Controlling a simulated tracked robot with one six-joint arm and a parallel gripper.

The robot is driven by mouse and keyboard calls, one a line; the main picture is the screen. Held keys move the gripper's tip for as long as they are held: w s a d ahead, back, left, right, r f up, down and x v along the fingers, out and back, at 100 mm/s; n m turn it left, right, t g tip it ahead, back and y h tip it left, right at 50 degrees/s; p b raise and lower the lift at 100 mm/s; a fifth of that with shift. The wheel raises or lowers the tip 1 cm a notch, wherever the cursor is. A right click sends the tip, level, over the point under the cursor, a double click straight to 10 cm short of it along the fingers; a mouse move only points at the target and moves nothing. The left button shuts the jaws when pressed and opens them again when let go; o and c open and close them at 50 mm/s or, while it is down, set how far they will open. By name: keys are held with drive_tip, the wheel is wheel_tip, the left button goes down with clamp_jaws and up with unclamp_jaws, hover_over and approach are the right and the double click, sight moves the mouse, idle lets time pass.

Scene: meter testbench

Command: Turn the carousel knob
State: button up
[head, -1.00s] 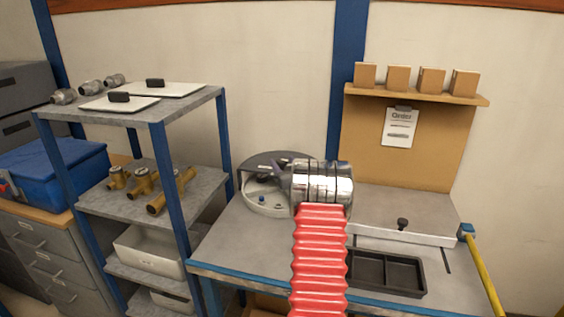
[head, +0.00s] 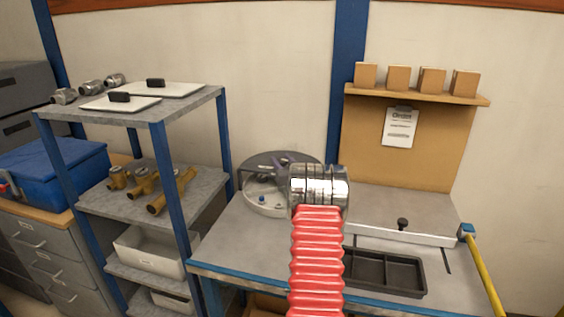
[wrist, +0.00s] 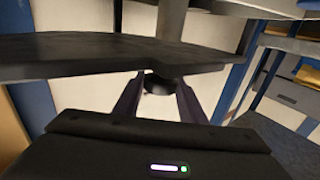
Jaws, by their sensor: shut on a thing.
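The carousel (head: 268,208) is a round grey drum with a dark half-cover, standing on the back left of the bench. A dark round carousel knob (wrist: 158,86) sits between the two fingers of my gripper (wrist: 159,92) in the wrist view. My gripper is shut on the knob. The carousel's dark disc (wrist: 75,57) lies just beyond the fingers in the wrist view. In the head view my gripper (head: 281,168) is a small dark shape over the carousel, largely hidden behind my silver wrist.
A blue-posted shelf (head: 165,180) with brass fittings stands left of the bench. A black divided tray (head: 385,272) lies at the bench front. A small black knob (head: 402,223) stands on the bench right. A ledge with small boxes (head: 431,80) is behind.

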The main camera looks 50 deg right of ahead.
drive_tip(key=shift+c, duration=1.4)
drive_tip(key=shift+n+t+y, duration=0.6)
drive_tip(key=shift+n+y, duration=0.3)
drive_tip(key=shift+y, duration=0.3)
drive_tip(key=o, duration=1)
drive_tip(key=v, duration=1.3)
drive_tip(key=shift+s+a+f, duration=0.1)
drive_tip(key=shift+s+a, duration=0.05)
drive_tip(key=shift+s, duration=0.2)
